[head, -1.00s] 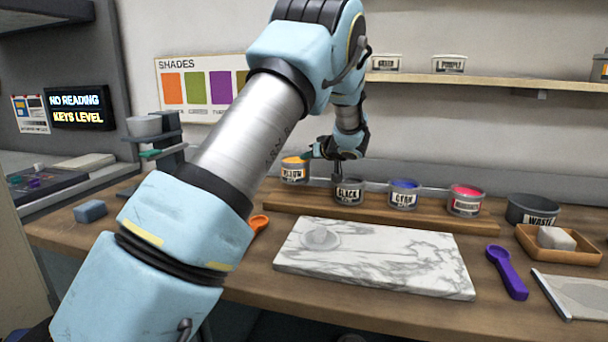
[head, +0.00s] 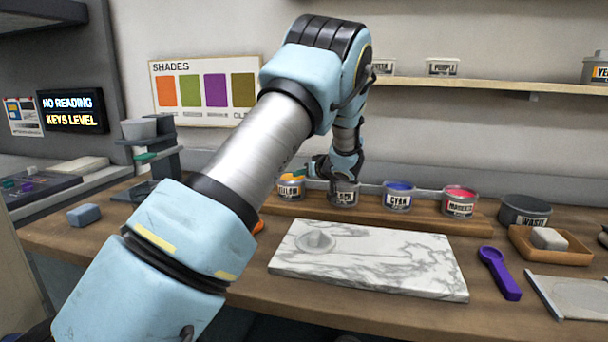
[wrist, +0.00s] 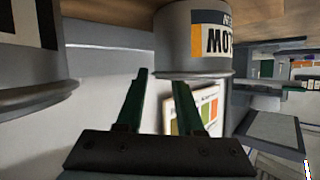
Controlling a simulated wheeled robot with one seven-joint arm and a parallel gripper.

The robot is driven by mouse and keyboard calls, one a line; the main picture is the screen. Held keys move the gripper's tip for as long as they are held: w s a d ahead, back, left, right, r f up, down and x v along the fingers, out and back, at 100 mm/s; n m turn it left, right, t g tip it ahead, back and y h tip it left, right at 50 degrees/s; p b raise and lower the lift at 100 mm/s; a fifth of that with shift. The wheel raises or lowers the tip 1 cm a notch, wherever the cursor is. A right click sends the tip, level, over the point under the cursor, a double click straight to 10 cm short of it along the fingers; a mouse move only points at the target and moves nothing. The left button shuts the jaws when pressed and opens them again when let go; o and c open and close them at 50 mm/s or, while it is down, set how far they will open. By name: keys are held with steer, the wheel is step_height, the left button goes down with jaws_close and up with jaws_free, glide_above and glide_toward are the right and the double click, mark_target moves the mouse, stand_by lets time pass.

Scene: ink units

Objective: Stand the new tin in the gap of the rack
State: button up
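A tin with a yellow-striped label, partly cut off (head: 598,72), stands on the wall shelf at the right edge of the head view; it may be the new tin. My gripper (head: 302,177) is low beside the yellow tin's top.
A marble slab (head: 370,262) lies in front of the rack. Two small labelled tubs (head: 442,67) stand on the shelf. A blue block (head: 85,214) lies left.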

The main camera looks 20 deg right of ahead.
steer(key=shift+o, duration=0.3)
steer(key=shift+r, duration=0.15)
steer(key=b+v, duration=0.2)
steer(key=v, duration=1)
steer(key=w+a+f+m+g+h, duration=0.15)
steer(key=a+h, duration=0.35)
steer(key=a, duration=0.6)
steer(key=s+a+f+g, duration=0.2)
steer(key=s+a, duration=0.2)
steer(key=s+a+f+m+g, duration=0.1)
steer(key=s+a+f, duration=0.1)
steer(key=s+a, duration=0.2)
steer(key=s+a+f+g, duration=0.2)
steer(key=s+a, duration=0.2)
steer(key=s, duration=0.1)
steer(key=shift+a+m+g+h, duration=0.2)
steer(key=shift+m+g+h, duration=0.1)
steer(key=shift+m+g, duration=0.05)
steer(key=s+a+f+g+y, duration=0.1)
steer(key=s+a+f+g, duration=0.2)
steer(key=s+a, duration=0.6)
steer(key=s+g, duration=0.1)
steer(key=s, duration=0.3)
steer(key=shift+a+y, duration=0.2)
steer(key=shift+y, duration=0.2)
